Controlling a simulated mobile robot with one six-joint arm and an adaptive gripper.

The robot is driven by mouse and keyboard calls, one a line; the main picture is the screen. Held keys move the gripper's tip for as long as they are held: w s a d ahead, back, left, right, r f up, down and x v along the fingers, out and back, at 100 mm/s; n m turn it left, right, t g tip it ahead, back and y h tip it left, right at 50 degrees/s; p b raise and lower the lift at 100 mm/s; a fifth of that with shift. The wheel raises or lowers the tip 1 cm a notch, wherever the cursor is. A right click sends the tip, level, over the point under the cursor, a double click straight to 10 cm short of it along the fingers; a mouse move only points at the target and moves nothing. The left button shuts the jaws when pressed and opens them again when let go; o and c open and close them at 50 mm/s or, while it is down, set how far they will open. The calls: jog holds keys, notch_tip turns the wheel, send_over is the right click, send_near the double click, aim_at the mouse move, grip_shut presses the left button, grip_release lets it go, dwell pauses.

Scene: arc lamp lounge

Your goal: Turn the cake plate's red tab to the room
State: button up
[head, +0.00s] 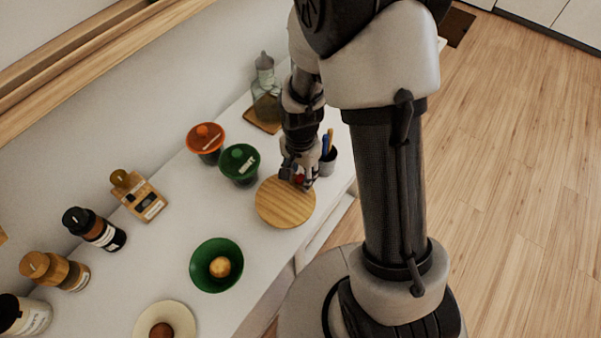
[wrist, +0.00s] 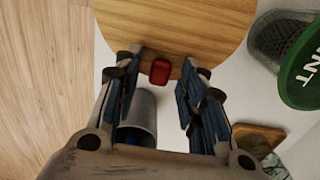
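The cake plate is a round wooden disc (head: 285,208) on the white counter; it also fills the top of the wrist view (wrist: 185,22). Its red tab (wrist: 160,71) sits at the plate's rim and shows as a small red spot in the head view (head: 299,179), at the plate's far side, partly covered by my gripper. My gripper (wrist: 162,60) is open, one finger on each side of the tab. The wrist view shows gaps between the tab and both fingers. Whether the fingertips touch the plate I cannot tell.
A grey pen cup (head: 328,161) stands close beside my gripper. A green-lidded jar (head: 239,163) and an orange-lidded jar (head: 206,139) stand left of the plate. A green bowl (head: 205,272) is nearer. The counter's edge and wooden floor (head: 510,140) lie to the right.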

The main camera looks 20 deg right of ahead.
grip_shut()
dwell(0.4)
